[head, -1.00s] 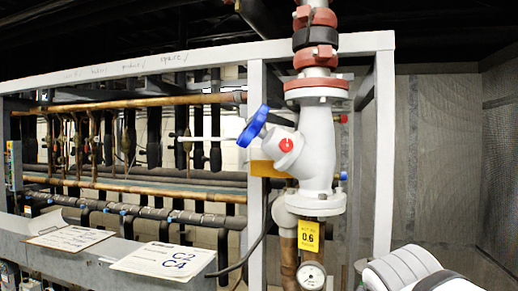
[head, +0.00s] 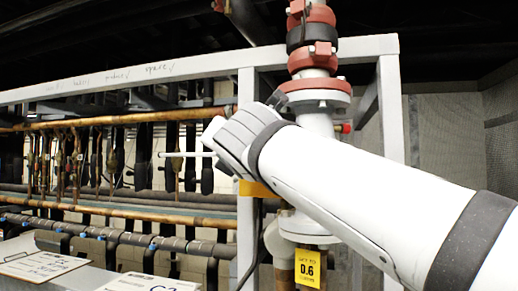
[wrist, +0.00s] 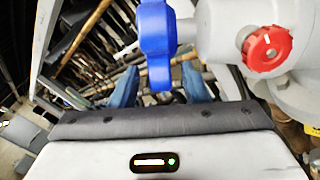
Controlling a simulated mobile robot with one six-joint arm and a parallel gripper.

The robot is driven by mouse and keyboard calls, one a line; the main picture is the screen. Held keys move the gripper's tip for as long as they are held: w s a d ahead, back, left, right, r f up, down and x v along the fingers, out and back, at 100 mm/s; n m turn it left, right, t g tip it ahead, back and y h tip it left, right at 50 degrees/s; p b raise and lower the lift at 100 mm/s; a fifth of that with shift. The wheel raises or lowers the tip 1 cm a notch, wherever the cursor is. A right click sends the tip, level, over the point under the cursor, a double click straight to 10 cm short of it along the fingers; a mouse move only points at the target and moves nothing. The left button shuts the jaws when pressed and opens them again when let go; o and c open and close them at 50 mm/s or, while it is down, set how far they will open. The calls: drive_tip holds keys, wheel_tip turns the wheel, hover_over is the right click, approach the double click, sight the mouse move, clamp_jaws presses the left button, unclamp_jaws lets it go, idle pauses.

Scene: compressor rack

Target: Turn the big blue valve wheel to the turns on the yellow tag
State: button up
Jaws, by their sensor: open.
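The big blue valve wheel (wrist: 157,45) shows edge-on in the wrist view, at the top centre. My gripper (wrist: 160,88) is open, with one finger on each side of the wheel's lower end in that view. I cannot tell whether either finger touches it. The yellow tag (head: 307,267) hangs below the valve and reads 0.6.
A grey frame post (head: 246,225) stands left of the valve, and another post (head: 391,110) stands to its right. Copper and dark pipes (head: 150,210) fill the rack on the left. White cards (head: 40,264) lie on the ledge at lower left. A mesh wall (head: 450,140) is behind, on the right.

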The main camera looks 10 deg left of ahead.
drive_tip(key=shift+x, duration=1.5)
drive_tip(key=shift+c, duration=0.3)
clamp_jaws()
